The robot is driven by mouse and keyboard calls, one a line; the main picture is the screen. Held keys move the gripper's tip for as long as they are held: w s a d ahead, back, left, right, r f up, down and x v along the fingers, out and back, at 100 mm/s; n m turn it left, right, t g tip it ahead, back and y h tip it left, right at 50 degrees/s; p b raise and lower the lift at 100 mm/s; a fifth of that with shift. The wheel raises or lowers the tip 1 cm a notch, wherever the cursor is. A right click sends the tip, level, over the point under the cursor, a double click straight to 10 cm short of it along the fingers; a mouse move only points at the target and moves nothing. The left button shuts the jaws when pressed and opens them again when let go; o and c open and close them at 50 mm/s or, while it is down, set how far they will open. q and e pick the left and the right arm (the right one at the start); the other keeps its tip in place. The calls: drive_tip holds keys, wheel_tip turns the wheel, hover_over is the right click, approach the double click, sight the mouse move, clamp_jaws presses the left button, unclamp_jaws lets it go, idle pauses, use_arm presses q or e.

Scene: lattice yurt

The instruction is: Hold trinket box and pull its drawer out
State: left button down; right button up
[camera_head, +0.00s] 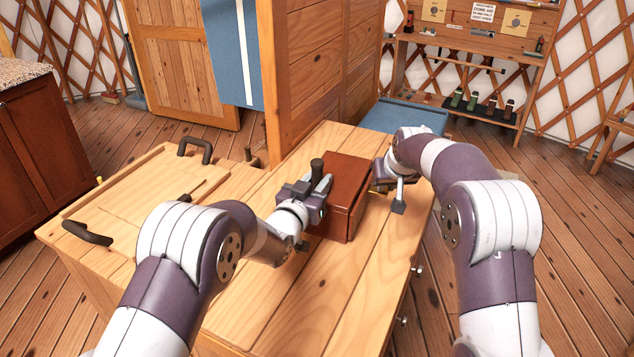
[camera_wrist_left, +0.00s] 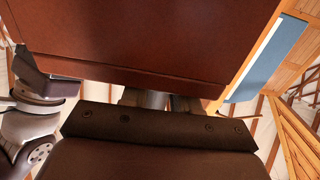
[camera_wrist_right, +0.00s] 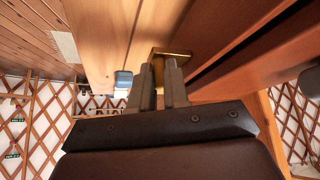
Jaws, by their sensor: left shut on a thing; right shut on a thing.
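The reddish-brown trinket box (camera_head: 349,184) sits on the wooden cabinet top. My left gripper (camera_head: 318,196) is at its left side, shut on it. In the left wrist view the box (camera_wrist_left: 150,40) fills the upper part, and the fingers (camera_wrist_left: 156,99) meet its edge; the contact is partly hidden. My right gripper (camera_head: 384,182) is at the box's right side. In the right wrist view its fingers (camera_wrist_right: 162,85) are shut on a small brass handle (camera_wrist_right: 172,54). A dark gap runs between brown faces beside the handle. How far the drawer is out, I cannot tell.
The wooden cabinet top (camera_head: 310,300) is clear in front of the box. A board with dark handles (camera_head: 140,195) lies at the left. A wooden panel (camera_head: 315,70) stands behind, with a blue surface (camera_head: 405,115) at back right. The cabinet's right edge is close to my right arm.

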drive_tip(key=shift+s+d+r, duration=0.1)
drive_tip(key=shift+s+d, duration=0.1)
drive_tip(key=shift+d, duration=0.45)
drive_tip(key=shift+s+d+r, duration=0.15)
drive_tip(key=shift+d, duration=0.45)
drive_tip(key=shift+s+d+r, duration=0.1)
drive_tip(key=shift+s+d, duration=0.1)
drive_tip(key=shift+d, duration=0.45)
drive_tip(key=shift+s+d, duration=0.35)
drive_tip(key=shift+d, duration=0.6)
drive_tip(key=shift+s+d, duration=0.3)
drive_tip(key=shift+d, duration=0.7)
drive_tip(key=shift+s+d, duration=0.3)
drive_tip(key=shift+d, duration=0.45)
drive_tip(key=o, duration=1.4)
drive_tip(key=shift+d, duration=0.1)
drive_tip(key=shift+s+f, duration=0.1)
